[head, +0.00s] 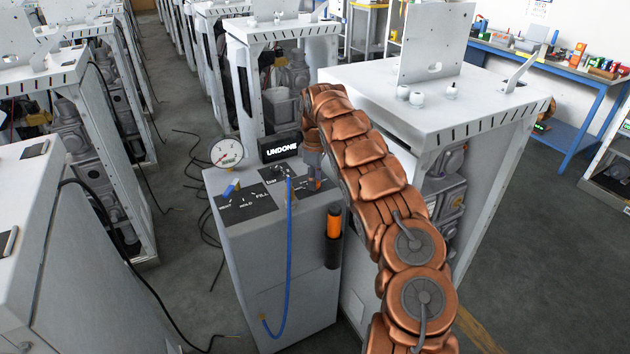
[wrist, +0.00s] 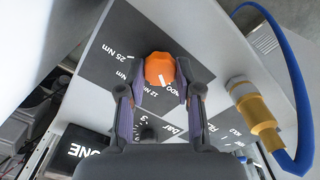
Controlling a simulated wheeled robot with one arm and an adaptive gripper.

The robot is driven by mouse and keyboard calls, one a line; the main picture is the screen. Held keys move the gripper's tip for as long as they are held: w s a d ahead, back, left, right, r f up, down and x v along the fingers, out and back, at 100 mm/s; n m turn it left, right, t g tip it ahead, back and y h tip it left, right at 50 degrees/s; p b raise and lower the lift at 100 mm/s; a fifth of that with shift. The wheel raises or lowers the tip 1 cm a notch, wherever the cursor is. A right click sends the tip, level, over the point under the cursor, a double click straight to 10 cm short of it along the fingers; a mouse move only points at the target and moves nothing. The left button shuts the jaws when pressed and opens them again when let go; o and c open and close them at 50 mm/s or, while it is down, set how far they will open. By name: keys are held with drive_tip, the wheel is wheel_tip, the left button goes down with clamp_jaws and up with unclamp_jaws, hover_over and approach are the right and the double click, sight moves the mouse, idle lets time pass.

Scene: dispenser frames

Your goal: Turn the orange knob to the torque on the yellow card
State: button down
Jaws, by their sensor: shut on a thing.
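The orange knob (wrist: 160,68) shows in the wrist view between the two fingers of my gripper (wrist: 161,78), on a dark dial plate of a grey cabinet. My fingers are shut on its sides. A white pointer line on the knob faces the lower part of the picture. Printed labels sit around it: "25 Nm" at upper left, "12 Nm" below, and a partly hidden one at right. In the head view my gripper (head: 315,172) reaches down to the panel's right side, and my arm covers part of it. I cannot make out a yellow card in either view.
A blue hose (head: 289,230) with a brass fitting (wrist: 254,110) runs close beside the knob. A tall white frame (head: 440,95) stands close at right.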

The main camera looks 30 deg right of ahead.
drive_tip(key=m+b, duration=0.2)
drive_tip(key=shift+a+f+m, duration=0.15)
drive_tip(key=shift+m, duration=0.25)
drive_tip(key=shift+m+b, duration=0.65)
drive_tip(key=shift+m, duration=1.55)
drive_tip(key=c, duration=0.8)
unclamp_jaws()
drive_tip(key=shift+r, duration=0.2)
drive_tip(key=shift+w+r, duration=0.1)
drive_tip(key=shift+r, duration=3.55)
